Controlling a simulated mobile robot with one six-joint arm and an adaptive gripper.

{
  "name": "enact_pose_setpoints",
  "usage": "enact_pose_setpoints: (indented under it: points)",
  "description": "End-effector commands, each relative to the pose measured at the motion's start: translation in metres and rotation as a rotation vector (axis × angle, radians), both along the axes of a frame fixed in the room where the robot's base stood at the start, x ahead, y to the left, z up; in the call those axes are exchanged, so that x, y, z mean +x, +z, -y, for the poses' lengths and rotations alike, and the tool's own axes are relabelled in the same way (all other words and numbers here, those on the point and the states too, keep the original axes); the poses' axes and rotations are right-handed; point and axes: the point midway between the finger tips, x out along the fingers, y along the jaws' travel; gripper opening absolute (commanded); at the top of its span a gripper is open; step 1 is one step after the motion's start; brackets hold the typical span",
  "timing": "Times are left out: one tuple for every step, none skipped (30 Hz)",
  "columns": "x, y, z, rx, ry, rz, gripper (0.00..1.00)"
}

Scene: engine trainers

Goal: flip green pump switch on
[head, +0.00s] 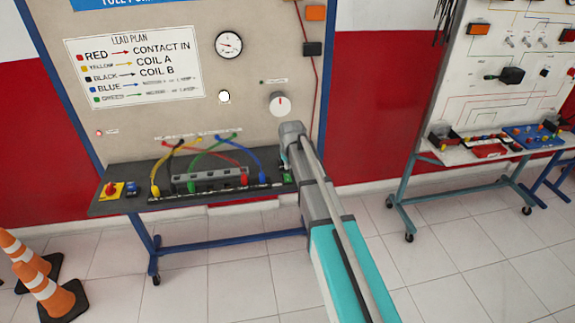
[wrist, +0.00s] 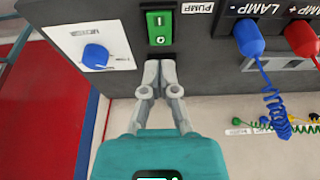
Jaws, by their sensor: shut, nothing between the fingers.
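The green pump switch (wrist: 160,27) sits in a black frame on the grey panel in the wrist view, with a light line mark and a round mark on its face. An upside-down PUMP label (wrist: 197,7) is beside it. My gripper (wrist: 159,66) has its two fingers together and empty, tips just below the switch in the picture. I cannot tell whether they touch the panel. In the head view a small green patch, likely the switch (head: 287,178), shows beside my arm's end; my gripper is hidden there.
A blue knob (wrist: 95,56) on a white plate is left of the switch in the wrist view. A blue plug (wrist: 248,38) and a red plug (wrist: 300,38) stand to the right, with a coiled blue lead. Orange cones (head: 45,292) stand on the floor at left.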

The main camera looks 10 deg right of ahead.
Motion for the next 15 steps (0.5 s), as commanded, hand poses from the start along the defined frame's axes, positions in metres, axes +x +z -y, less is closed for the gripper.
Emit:
enact_pose_setpoints:
  points:
    - [-0.004, 0.009, 0.000, 0.000, 0.000, 0.000, 0.00]
    - [-0.006, 0.012, 0.000, 0.000, 0.000, 0.000, 0.00]
    - [-0.008, 0.015, 0.000, 0.000, 0.000, 0.000, 0.00]
    - [-0.009, 0.017, 0.000, 0.000, 0.000, 0.000, 0.00]
    - [-0.010, 0.020, 0.000, 0.000, 0.000, 0.000, 0.00]
    - [-0.012, 0.023, 0.000, 0.000, 0.000, 0.000, 0.00]
    - [-0.014, 0.026, 0.000, 0.000, 0.001, 0.000, 0.00]
    - [-0.015, 0.028, 0.000, 0.000, 0.001, 0.000, 0.00]
    - [-0.017, 0.032, 0.000, 0.000, 0.001, 0.000, 0.00]
    - [-0.018, 0.034, 0.000, 0.000, 0.001, 0.000, 0.00]
    - [-0.020, 0.037, 0.000, 0.000, 0.001, 0.000, 0.00]
    - [-0.022, 0.040, 0.000, 0.000, 0.001, 0.000, 0.00]
    - [-0.023, 0.043, 0.000, 0.000, 0.001, 0.000, 0.00]
    - [-0.024, 0.045, 0.000, 0.000, 0.001, 0.000, 0.00]
    - [-0.026, 0.049, 0.000, 0.000, 0.001, 0.000, 0.00]
